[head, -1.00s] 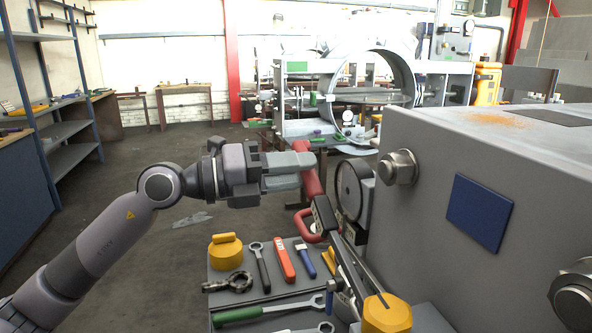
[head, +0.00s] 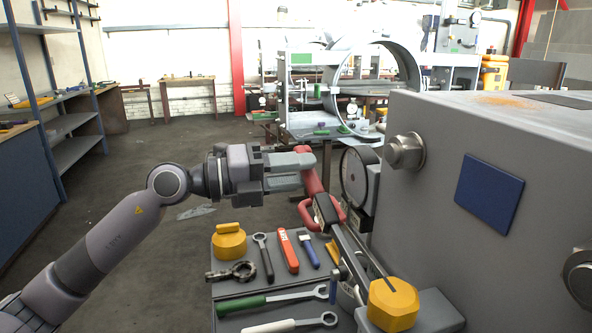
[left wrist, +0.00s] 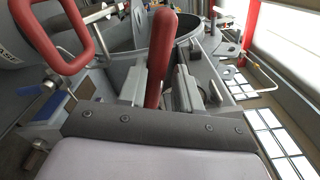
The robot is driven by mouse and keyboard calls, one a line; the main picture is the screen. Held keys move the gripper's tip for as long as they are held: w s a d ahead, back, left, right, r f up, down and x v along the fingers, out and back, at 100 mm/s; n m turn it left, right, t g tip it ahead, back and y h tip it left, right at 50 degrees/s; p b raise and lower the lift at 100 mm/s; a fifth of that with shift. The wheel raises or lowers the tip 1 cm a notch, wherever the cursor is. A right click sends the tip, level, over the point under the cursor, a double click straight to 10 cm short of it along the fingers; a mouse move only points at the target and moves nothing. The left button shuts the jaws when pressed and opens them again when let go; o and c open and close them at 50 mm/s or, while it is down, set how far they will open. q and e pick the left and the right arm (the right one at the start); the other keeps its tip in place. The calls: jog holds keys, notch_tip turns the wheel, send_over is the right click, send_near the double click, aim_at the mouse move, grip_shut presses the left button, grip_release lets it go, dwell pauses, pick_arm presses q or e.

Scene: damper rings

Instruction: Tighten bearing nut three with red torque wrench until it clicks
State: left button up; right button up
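The red torque wrench has a red handle (head: 309,178), a red loop and a dark box, with a grey shaft running down to the right. The shaft's far end lies over a yellow hexagonal piece (head: 393,303); I cannot tell if this is bearing nut three. My left gripper (head: 304,170) is shut on the handle. In the left wrist view the handle (left wrist: 161,55) stands between the two fingers (left wrist: 160,92), with the red loop (left wrist: 88,62) at left. Grey hex nuts (head: 405,152) sit on the machine's side. My right gripper is not in view.
A grey machine block (head: 430,220) with a blue plate (head: 489,194) fills the right. A round dial (head: 357,175) stands beside it. Below the gripper, a tool board holds an orange-handled tool (head: 288,249), a green-handled wrench (head: 265,301) and other tools. Open floor lies left.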

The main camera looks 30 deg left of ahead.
pick_arm(q)
jog(key=shift+r, duration=0.1)
grip_shut()
jog(key=shift+s+a+r, duration=0.1)
jog(key=shift+a, duration=0.05)
jog(key=shift+s+a+b, duration=0.25)
jog(key=shift+s+b, duration=0.05)
jog(key=shift+s+a, duration=0.15)
dwell(0.6)
